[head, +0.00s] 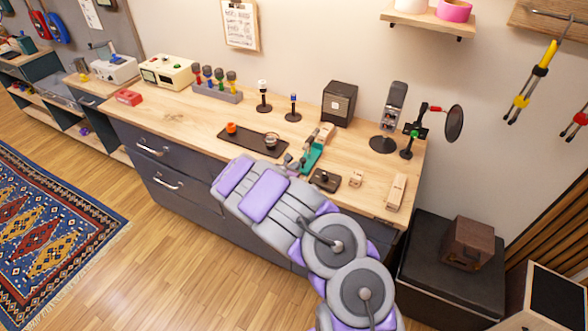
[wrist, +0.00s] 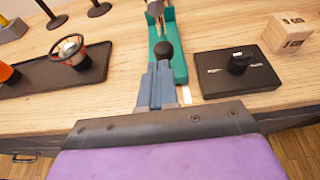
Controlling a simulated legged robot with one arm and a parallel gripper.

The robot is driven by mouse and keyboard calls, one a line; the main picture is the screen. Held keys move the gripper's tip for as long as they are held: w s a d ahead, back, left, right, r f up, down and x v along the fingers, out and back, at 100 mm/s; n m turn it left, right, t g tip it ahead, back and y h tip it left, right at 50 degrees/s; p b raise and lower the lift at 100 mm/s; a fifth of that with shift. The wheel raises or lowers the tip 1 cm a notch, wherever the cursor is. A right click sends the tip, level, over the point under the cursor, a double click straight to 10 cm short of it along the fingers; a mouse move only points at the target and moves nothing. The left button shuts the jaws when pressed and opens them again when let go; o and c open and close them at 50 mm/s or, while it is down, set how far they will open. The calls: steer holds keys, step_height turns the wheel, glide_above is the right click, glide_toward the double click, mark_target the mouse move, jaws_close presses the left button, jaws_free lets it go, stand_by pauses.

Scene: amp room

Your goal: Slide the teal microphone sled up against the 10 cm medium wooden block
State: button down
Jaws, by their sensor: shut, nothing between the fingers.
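The teal microphone sled (head: 312,157) lies on the workbench, long side running away from me; its teal tray also shows in the wrist view (wrist: 181,66). A dark round knob (wrist: 163,48) shows at its near part. My gripper (wrist: 158,70) is shut and empty, its fingertips at the sled's near end by the knob; I cannot tell whether they touch. It also shows in the head view (head: 293,163). A pale wooden block (head: 326,130) is near the sled's far end. A longer wooden block (head: 397,191) lies at the right. Which is the 10 cm medium block is unreadable.
A small wooden cube (head: 355,179), marked 5 cm in the wrist view (wrist: 291,35), and a black plate with a knob (head: 324,181) lie right of the sled. A dark tray (head: 240,138) lies left. A speaker box (head: 339,103) and microphone stands are behind.

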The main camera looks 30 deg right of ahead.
mark_target(309, 150)
steer(key=shift+w+d+f, duration=0.1)
steer(key=shift+w+d, duration=0.1)
steer(key=shift+d, duration=0.4)
steer(key=shift+w+d+f, duration=0.1)
steer(key=shift+w+d, duration=0.05)
steer(key=shift+d, duration=0.45)
steer(key=shift+w+d+b, duration=0.2)
steer(key=shift+b, duration=0.15)
steer(key=shift+w+r, duration=0.1)
steer(key=shift+w, duration=0.3)
steer(key=shift+w+d+b, duration=0.4)
steer(key=shift+w+d, duration=0.1)
steer(key=shift+d, duration=0.4)
steer(key=shift+w+d+b, duration=0.3)
steer(key=shift+w+d, duration=0.45)
steer(key=shift+d, duration=0.25)
steer(key=shift+w+d+b, duration=0.25)
steer(key=shift+w+d, duration=0.5)
steer(key=shift+d, duration=0.2)
